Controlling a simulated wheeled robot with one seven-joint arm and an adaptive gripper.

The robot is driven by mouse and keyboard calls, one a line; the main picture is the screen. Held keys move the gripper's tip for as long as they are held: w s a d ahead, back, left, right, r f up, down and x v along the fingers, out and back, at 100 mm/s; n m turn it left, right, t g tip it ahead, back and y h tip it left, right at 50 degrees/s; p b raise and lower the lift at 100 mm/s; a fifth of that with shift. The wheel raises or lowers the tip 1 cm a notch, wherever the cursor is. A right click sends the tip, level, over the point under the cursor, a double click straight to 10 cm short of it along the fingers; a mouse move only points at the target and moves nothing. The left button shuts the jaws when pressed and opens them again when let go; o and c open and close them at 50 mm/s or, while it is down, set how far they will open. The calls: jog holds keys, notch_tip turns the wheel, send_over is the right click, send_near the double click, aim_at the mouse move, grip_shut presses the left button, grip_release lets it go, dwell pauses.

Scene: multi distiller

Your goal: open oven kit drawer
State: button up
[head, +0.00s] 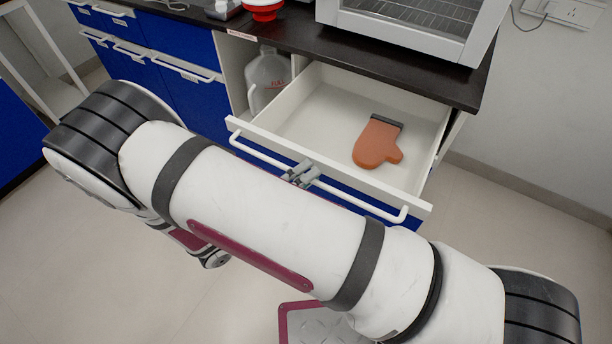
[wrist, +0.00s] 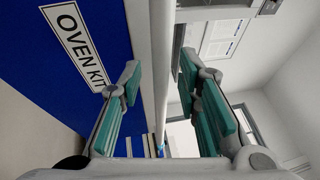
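The oven kit drawer (head: 300,120) is pulled well out from under the dark counter, with its white interior showing. An orange oven mitt (head: 377,143) with a dark cuff lies inside. The white bar handle (head: 362,193) runs along the drawer front. My gripper (head: 302,174) is at the middle of this handle, partly hidden behind my arm. In the wrist view, my gripper's teal-padded fingers (wrist: 160,80) stand apart on either side of a pale bar, with gaps visible. The blue drawer front (wrist: 50,90) carries an "OVEN KIT" label (wrist: 80,45).
A white oven-like appliance (head: 420,25) stands on the dark counter (head: 300,45) above the drawer. A plastic jug (head: 268,78) sits in the open compartment left of it. Blue cabinets (head: 175,70) are further left. The floor (head: 520,240) to the right is clear.

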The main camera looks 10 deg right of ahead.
jog(key=v, duration=1.2)
jog(key=d+r+m+g+y+p, duration=0.35)
jog(key=d+r+m+g, duration=0.35)
jog(key=r+m, duration=0.4)
jog(key=d+r+m+g+y+p, duration=0.2)
jog(key=d+r+m+g+y, duration=0.3)
jog(key=d+r+m, duration=0.6)
jog(key=s+d+r+m+t+y+p, duration=0.2)
jog(key=s+d+r+m+t+y, duration=0.1)
jog(key=s+r+m, duration=0.4)
jog(key=s+d+r+m+t+y+p, duration=0.2)
jog(key=s+d+r+m+y+p, duration=0.1)
jog(key=s+r+m, duration=0.4)
notch_tip(320, 180, up, 3)
jog(key=d+m+y, duration=0.1)
jog(key=m+y, duration=0.1)
jog(key=m, duration=0.3)
jog(key=shift+s+d+r+t+y, duration=0.2)
jog(key=shift+s+d+t+y, duration=0.05)
jog(key=shift+s+t+y, duration=0.15)
